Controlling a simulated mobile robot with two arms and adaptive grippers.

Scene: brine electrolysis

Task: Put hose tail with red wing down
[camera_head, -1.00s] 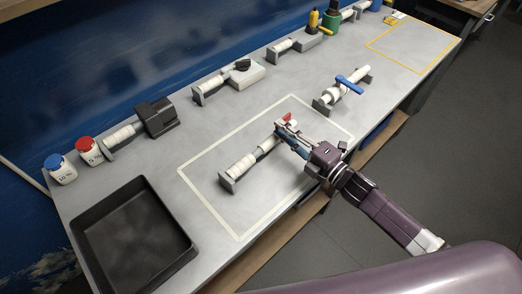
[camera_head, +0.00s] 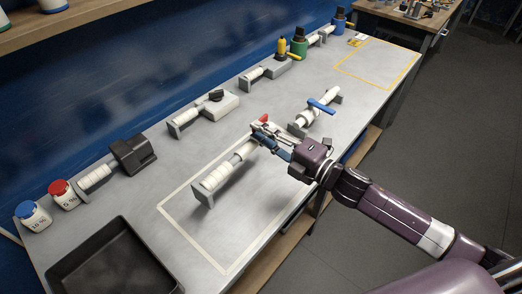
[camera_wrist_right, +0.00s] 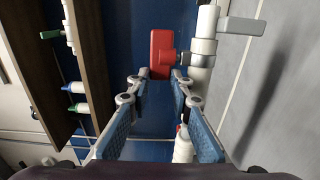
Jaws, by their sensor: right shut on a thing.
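The hose tail with red wing is a white ribbed tube (camera_head: 217,177) with a grey end plate (camera_head: 203,195) and a red wing (camera_head: 262,119). It appears over the white-outlined area of the bench. In the right wrist view the red wing (camera_wrist_right: 161,48) is at the fingertips, beside the white tube (camera_wrist_right: 203,62). A shadow lies apart from it on the grey surface, so it looks held above the bench. My right gripper (camera_head: 266,137) reaches from the right and is shut on it; its blue-padded fingers show in the wrist view (camera_wrist_right: 160,80). My left gripper is not in view.
A similar part with a blue wing (camera_head: 320,105) stands just beyond the white outline (camera_head: 190,242). A black tray (camera_head: 115,228) is at front left. Bottles (camera_head: 62,194) and other fittings (camera_head: 205,112) line the back. A yellow-outlined area (camera_head: 398,88) is clear at far right.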

